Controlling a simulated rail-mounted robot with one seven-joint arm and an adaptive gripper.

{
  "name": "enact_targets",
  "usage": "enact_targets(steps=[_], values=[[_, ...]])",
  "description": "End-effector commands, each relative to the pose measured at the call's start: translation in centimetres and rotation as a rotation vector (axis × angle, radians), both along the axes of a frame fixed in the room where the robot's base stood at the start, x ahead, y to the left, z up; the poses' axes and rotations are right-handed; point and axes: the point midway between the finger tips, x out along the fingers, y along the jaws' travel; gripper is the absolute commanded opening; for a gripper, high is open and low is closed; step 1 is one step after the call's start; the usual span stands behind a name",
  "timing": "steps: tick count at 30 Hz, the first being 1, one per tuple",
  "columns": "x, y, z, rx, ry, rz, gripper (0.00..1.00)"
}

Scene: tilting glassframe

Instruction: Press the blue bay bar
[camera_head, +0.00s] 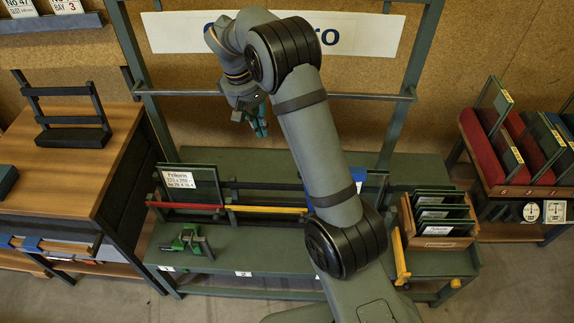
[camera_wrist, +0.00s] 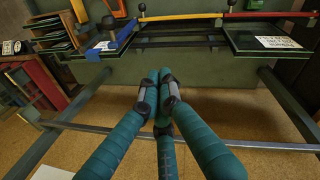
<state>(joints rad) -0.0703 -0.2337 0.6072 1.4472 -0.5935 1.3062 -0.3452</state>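My gripper (camera_wrist: 159,78) has its teal fingers drawn together at the tips, with nothing seen between them. In the head view my gripper (camera_head: 258,126) hangs in front of the upper frame, above and behind the bench bars. The blue bay bar (camera_wrist: 112,41) shows at the upper left of the wrist view, in line with the yellow bar (camera_wrist: 182,17) and red bar (camera_wrist: 268,14). It looks slanted there, and my gripper is apart from it. In the head view my arm hides most of that bay. The yellow bar (camera_head: 270,209) and red bar (camera_head: 185,205) show left of my arm.
A labelled pane (camera_head: 190,184) stands in the left bay. A green clamp (camera_head: 187,240) is on the bench front. A wooden crate of panes (camera_head: 438,220) stands at the bench's right end. A crossbar (camera_wrist: 265,146) spans the frame near my fingers.

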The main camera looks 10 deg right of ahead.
Motion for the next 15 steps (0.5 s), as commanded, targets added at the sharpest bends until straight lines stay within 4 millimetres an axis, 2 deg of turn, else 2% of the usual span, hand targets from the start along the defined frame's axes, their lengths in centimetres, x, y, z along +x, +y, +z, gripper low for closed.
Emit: enact_targets(steps=[3,7,15], values=[[-2.0,0.0,0.0,-0.003,0.114,0.214,0.0],[-3.6,0.0,0.1,0.007,0.213,0.421,0.0],[-4.3,0.1,0.2,0.021,0.285,0.671,0.0]])
